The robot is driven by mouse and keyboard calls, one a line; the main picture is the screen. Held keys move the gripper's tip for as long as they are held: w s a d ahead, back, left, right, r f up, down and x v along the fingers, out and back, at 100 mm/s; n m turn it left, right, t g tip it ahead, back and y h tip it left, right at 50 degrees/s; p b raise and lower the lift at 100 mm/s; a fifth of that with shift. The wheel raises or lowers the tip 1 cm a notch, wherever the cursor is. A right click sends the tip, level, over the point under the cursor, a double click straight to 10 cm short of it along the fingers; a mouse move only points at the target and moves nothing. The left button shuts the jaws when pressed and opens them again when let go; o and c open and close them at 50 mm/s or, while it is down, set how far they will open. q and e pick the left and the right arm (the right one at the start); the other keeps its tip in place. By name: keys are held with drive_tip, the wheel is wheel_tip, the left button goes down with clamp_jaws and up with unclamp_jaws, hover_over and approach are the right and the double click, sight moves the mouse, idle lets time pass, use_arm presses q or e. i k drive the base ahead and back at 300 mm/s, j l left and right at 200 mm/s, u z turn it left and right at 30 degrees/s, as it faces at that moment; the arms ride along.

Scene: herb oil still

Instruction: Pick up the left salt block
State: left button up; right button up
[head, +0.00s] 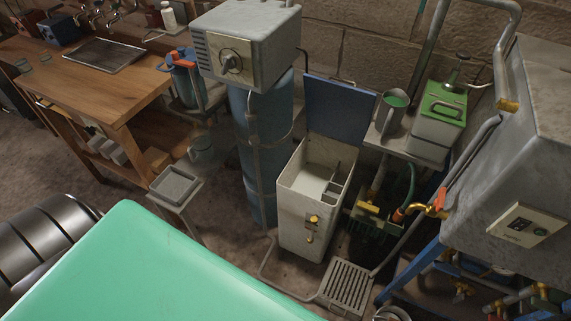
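Neither of my grippers is in view.
The wooden bench (100,95) stands at the upper left. A small stand with a grey tray (175,186) is in front of it. A blue tank (262,150) and an open white bin (305,215) stand mid-picture. A green surface fills the foreground.

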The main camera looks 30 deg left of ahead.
sight(95, 143)
drive_tip(key=u, duration=2.4)
drive_tip(key=i+j+u, duration=0.3)
drive_tip(key=i, duration=0.2)
drive_tip(key=i+j+u, duration=0.1)
drive_tip(key=i+u, duration=0.35)
drive_tip(key=i, duration=1.15)
drive_tip(key=i+j+z, duration=0.1)
drive_tip(key=i+z, duration=0.4)
drive_tip(key=i+j+z, duration=0.2)
drive_tip(key=z, duration=0.25)
drive_tip(key=i+j+z, duration=0.35)
drive_tip(key=z, duration=0.15)
drive_tip(key=i+j+z, duration=0.2)
drive_tip(key=z, duration=0.25)
drive_tip(key=i+j+z, duration=0.15)
drive_tip(key=j+z, duration=0.3)
drive_tip(key=i+j+z, duration=0.15)
drive_tip(key=z, duration=0.3)
drive_tip(key=j+z, duration=0.45)
